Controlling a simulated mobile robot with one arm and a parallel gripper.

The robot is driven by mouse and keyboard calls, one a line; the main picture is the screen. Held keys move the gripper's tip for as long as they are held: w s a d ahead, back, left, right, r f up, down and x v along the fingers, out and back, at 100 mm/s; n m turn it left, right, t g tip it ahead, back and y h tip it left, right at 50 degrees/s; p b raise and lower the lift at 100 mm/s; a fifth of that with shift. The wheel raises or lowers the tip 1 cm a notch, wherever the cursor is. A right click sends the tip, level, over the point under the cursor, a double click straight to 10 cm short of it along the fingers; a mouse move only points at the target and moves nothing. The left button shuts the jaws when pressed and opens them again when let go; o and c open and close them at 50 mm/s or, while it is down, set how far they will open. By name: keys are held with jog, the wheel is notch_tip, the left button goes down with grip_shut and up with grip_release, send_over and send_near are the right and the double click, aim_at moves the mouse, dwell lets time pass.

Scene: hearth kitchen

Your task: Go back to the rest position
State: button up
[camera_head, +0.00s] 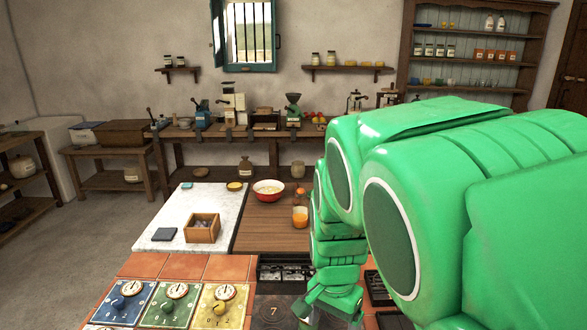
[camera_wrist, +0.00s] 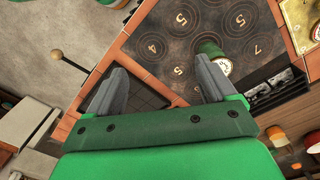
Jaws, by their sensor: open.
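My gripper (camera_wrist: 160,88) is open in the wrist view, its two grey fingers wide apart with nothing held between them. A dark hob plate (camera_wrist: 180,45) with numbered circles lies beyond the fingers. A green round thing with a pale dial-like face (camera_wrist: 222,66) shows by the right fingertip; I cannot tell whether they touch. In the head view my green arm fills the right side and reaches down toward the stove, where the dark plate marked 7 (camera_head: 273,311) shows. The fingertips are not clear there.
Blue, green and yellow dial panels (camera_head: 172,304) sit at the front left on orange tiles. Behind are a marble slab (camera_head: 190,205) with a wooden box (camera_head: 202,228), a red bowl (camera_head: 268,190) and an orange jar (camera_head: 300,216). The floor at left (camera_head: 80,255) is clear.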

jog(key=s+d+r+n, duration=0.2)
jog(key=s+d+n, duration=0.1)
jog(key=s, duration=0.7)
jog(key=s+d+r+n+g, duration=0.1)
jog(key=s+d+r+n, duration=0.2)
jog(key=s, duration=0.8)
jog(key=shift+d+r+n+g, duration=0.25)
jog(key=shift+d+n+g, duration=0.05)
jog(key=shift+d+n, duration=0.3)
